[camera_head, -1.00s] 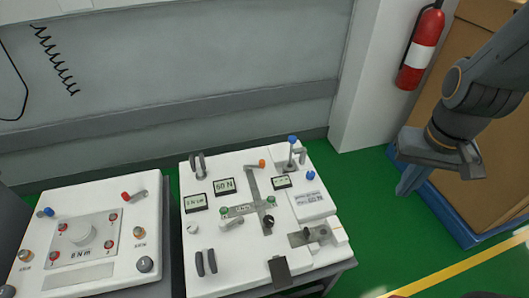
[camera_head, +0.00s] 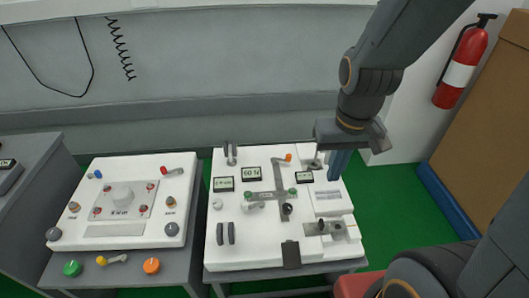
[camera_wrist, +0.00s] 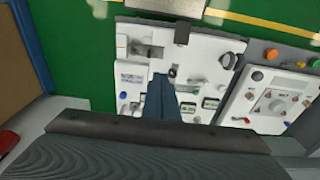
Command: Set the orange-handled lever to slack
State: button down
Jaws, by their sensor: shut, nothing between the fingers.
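The orange-handled lever (camera_head: 288,157) is at the back of the white right-hand panel (camera_head: 262,246), right of the middle. Its short grey arm points left from the orange tip. No slack marking is readable. My gripper (camera_head: 338,172) is shut and empty, with blue fingers pointing down. In the head view it appears right of the lever, over the panel's back right corner, apart from the orange tip. In the wrist view, my gripper (camera_wrist: 160,100) covers part of the panel (camera_wrist: 206,42). I cannot make out the orange lever there.
A small display reading 60 N (camera_head: 252,173) is left of the lever, and another display (camera_head: 304,177) is close below it. A black knob (camera_head: 287,209) stands mid-panel. A second white panel (camera_head: 115,231) is at left. A wall is behind, and a fire extinguisher (camera_head: 463,68) at right.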

jog(key=shift+a, duration=0.35)
jog(key=w+d+f+m+g+b, duration=0.1)
jog(key=w+f+b, duration=0.4)
jog(key=w, duration=1)
jog(key=w+d+f+m+g+y+b, duration=0.1)
jog(key=w+f+m+b, duration=0.2)
jog(key=w, duration=1.2)
jog(key=w+d+f+m+g+b, duration=0.1)
jog(key=w+f+m+b, duration=0.1)
jog(key=w+f+b, duration=0.7)
jog(key=w+f, duration=0.2)
jog(key=w, duration=0.4)
jog(key=shift+w+d+f+m+g+y, duration=0.15)
jog(key=shift+w+f+m+g+y, duration=0.15)
jog(key=shift+m, duration=0.1)
